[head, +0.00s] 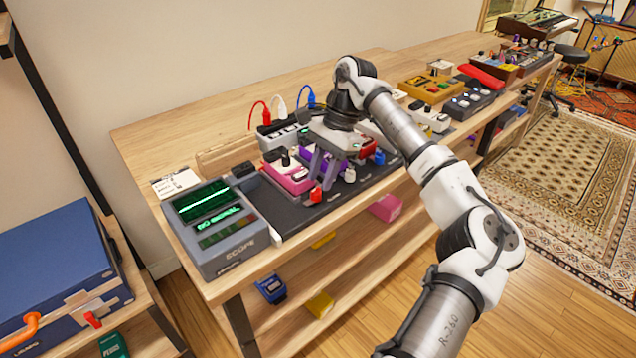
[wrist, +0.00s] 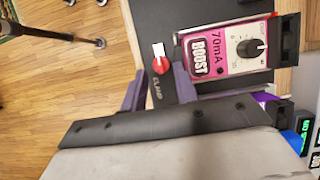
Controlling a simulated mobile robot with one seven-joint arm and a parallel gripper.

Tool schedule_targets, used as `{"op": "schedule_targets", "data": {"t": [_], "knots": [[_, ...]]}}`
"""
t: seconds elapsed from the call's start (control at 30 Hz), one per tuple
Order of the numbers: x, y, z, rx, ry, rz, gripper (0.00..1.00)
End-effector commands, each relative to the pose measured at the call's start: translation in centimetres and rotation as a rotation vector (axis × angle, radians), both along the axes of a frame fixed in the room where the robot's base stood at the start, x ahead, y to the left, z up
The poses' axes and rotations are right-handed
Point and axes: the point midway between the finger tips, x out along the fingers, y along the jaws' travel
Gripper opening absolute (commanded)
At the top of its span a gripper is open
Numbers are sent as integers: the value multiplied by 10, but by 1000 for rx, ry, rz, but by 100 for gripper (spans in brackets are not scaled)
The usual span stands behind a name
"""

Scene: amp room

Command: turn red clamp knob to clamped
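The red clamp knob (head: 316,194) sits on the front part of the dark pedal board (head: 288,216), just in front of the pink pedal. In the wrist view the red knob (wrist: 161,65) has a white marker pointing toward the top of the picture, and the label "CLAMP" (wrist: 156,88) is below it. My gripper (head: 322,181) points down over the knob. In the wrist view my gripper (wrist: 160,80) is open, with one purple-grey finger on each side of the knob. I see gaps beside the knob; whether either fingertip touches it is unclear.
The pink BOOST pedal (wrist: 228,50) stands close beside the knob. A grey scope box (head: 215,228) is to the left on the bench. Cabled pedals (head: 283,132) stand behind my gripper. The floor (wrist: 60,85) in front of the bench is open.

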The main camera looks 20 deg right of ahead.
Motion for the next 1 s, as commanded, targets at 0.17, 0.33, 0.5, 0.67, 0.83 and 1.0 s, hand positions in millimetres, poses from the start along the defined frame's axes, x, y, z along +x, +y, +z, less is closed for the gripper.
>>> {"op": "schedule_targets", "data": {"t": [0.17, 0.33, 0.5, 0.67, 0.83, 1.0], "knots": [[-3, 8, -20, 1, 0, 0, 30], [-4, 10, -26, 0, -1, 0, 30], [-3, 11, -26, 0, -1, 0, 30], [-3, 11, -26, 0, -1, 0, 17], [-3, 10, -26, 0, 0, 0, 0], [-3, 10, -27, 0, -1, -14, 0]]}}
